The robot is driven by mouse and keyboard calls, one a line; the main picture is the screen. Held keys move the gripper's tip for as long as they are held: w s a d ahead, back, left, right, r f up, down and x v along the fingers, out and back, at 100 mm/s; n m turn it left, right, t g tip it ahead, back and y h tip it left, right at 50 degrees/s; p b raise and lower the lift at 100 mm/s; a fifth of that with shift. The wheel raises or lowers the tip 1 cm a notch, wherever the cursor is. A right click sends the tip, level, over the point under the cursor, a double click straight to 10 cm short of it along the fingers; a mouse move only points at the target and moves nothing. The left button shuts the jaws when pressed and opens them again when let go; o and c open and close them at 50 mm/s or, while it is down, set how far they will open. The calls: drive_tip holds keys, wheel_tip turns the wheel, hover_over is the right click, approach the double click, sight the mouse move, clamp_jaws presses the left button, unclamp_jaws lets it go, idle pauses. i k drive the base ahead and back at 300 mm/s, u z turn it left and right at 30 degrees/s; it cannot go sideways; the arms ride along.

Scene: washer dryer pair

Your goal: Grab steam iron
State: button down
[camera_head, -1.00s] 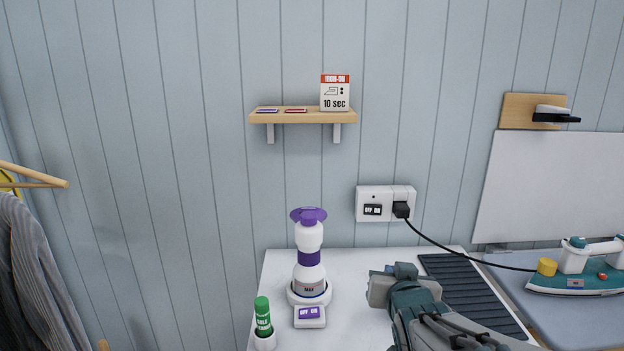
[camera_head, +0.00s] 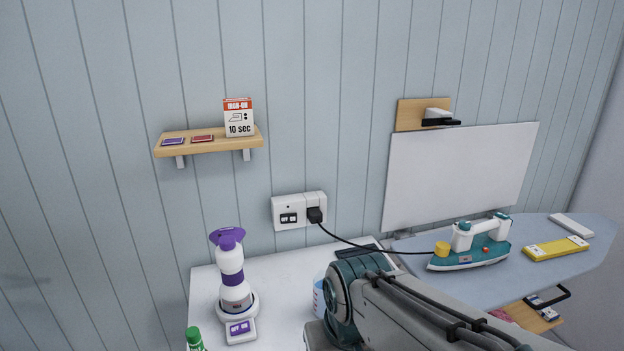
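The steam iron (camera_head: 470,246) is teal and white with a yellow knob at its left end. It rests on the left part of the blue-grey ironing board (camera_head: 510,285) at the right. A black cord runs from it to the wall socket (camera_head: 299,211). My arm rises from the bottom edge, in front of the white table and to the left of the iron. My gripper's fingers do not show, so I cannot see whether it is open or shut. Nothing of mine is seen touching the iron.
A white and purple device (camera_head: 234,280) and a green-capped stick (camera_head: 195,340) stand on the white table (camera_head: 205,290). A yellow box (camera_head: 556,249) lies on the board right of the iron. A white panel (camera_head: 455,178) stands behind the board. A shelf (camera_head: 205,144) hangs on the wall.

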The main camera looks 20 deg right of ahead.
sight(466, 252)
drive_tip(key=z, duration=1.4)
drive_tip(key=k, duration=0.65)
drive_tip(key=z, duration=0.55)
drive_tip(key=i, duration=0.65)
drive_tip(key=z, duration=0.55)
drive_tip(key=i, duration=0.75)
drive_tip(key=u, duration=0.2)
